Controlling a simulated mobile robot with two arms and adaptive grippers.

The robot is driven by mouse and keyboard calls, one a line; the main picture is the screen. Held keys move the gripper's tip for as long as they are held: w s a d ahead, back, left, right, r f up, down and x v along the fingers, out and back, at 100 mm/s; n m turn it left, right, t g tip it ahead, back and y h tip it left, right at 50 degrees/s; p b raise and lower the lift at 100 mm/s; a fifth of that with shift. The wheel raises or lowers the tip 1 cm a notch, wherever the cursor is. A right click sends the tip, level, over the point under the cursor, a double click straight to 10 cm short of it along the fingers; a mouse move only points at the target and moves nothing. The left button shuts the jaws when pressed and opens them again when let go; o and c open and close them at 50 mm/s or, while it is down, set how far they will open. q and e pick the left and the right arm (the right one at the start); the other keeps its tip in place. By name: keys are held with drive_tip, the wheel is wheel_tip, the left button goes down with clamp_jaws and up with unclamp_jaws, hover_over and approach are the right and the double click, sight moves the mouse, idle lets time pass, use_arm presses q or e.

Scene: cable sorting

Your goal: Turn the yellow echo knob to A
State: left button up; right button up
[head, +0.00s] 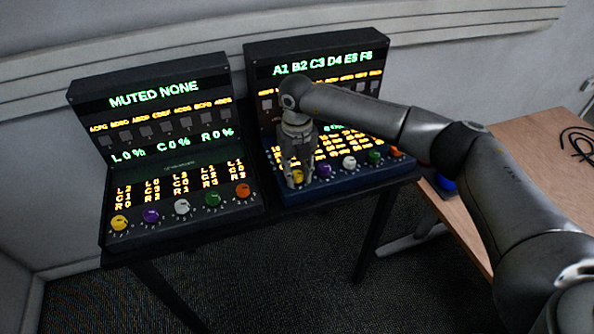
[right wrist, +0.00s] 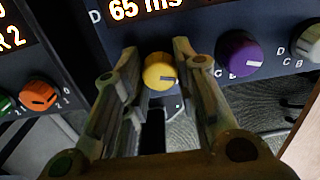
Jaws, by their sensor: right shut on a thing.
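The yellow echo knob (head: 298,177) is at the left end of the knob row on the right console (head: 357,181). It also shows in the right wrist view (right wrist: 160,73), with a short dark pointer mark toward its right side. My right gripper (head: 291,184) reaches down to it from above. In the right wrist view its two fingers (right wrist: 157,62) stand on either side of the knob, shut on it. The letters around this knob are hidden by the fingers or too small to read. My left gripper is not in view.
A purple knob (right wrist: 238,54) sits close beside the right finger, then a white knob (right wrist: 311,42). The left console (head: 180,215) has a similar knob row, with its orange knob (right wrist: 38,95) nearest. A wooden table (head: 540,140) with a black cable stands at right.

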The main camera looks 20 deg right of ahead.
sight(297, 173)
drive_tip(key=shift+m, duration=0.3)
drive_tip(key=m+b, duration=0.1)
drive_tip(key=m, duration=0.1)
drive_tip(key=shift+m, duration=2.1)
drive_tip(key=o, duration=1.1)
drive_tip(key=shift+c, duration=0.2)
drive_tip(key=shift+r, duration=0.15)
wheel_tip(297, 173, up, 12)
